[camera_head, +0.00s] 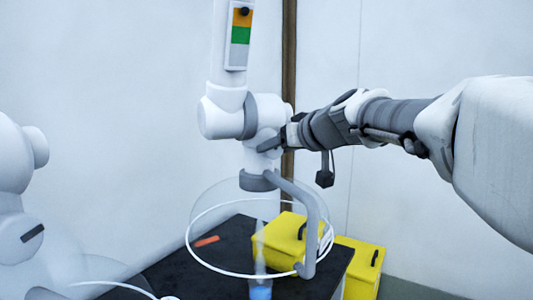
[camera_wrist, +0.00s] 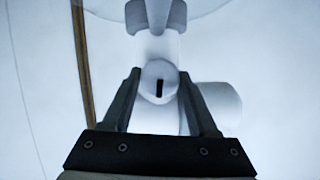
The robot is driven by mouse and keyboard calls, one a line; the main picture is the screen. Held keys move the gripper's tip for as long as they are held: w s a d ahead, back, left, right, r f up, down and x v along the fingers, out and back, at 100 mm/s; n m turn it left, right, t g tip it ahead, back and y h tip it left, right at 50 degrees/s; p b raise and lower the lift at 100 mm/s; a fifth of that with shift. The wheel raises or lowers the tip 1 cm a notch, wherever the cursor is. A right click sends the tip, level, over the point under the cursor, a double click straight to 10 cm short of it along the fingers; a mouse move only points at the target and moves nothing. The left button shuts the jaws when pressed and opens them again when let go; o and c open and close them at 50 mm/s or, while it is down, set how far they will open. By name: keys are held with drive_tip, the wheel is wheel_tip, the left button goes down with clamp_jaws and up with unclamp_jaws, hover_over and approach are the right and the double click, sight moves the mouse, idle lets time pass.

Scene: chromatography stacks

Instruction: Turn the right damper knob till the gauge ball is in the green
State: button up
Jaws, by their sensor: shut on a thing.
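The right damper knob (camera_wrist: 152,76) is a round white knob with a black mark, which stands upright in the wrist view. My gripper (camera_wrist: 160,78) is shut on the knob, one dark finger on each side; it also shows in the head view (camera_head: 270,144), where it largely hides the knob. The gauge (camera_head: 239,40) is a strip on the white vertical duct above, with orange at the top, green in the middle and pale grey below. The dark gauge ball (camera_head: 244,11) is in the orange, near the top, above the green.
A second white duct with its own knob (camera_head: 32,233) stands at the left. Below my gripper hang a clear hood with a white rim (camera_head: 200,263) and a grey bent handle (camera_head: 313,225). Yellow boxes (camera_head: 278,243) stand on and beside the black bench (camera_head: 185,272).

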drive_tip(key=shift+d+f+m+y+b, duration=0.1)
drive_tip(key=shift+f+m+y+b, duration=0.2)
drive_tip(key=shift+m+y+b, duration=0.35)
drive_tip(key=shift+r+m+b, duration=0.3)
drive_tip(key=shift+m+b, duration=0.05)
drive_tip(key=shift+m, duration=0.2)
drive_tip(key=o, duration=1.3)
drive_tip(key=shift+o, duration=0.2)
drive_tip(key=p+v, duration=0.1)
drive_tip(key=v, duration=1.6)
drive_tip(key=shift+d+r, duration=0.25)
drive_tip(key=shift+r, duration=0.05)
drive_tip(key=shift+w, duration=0.1)
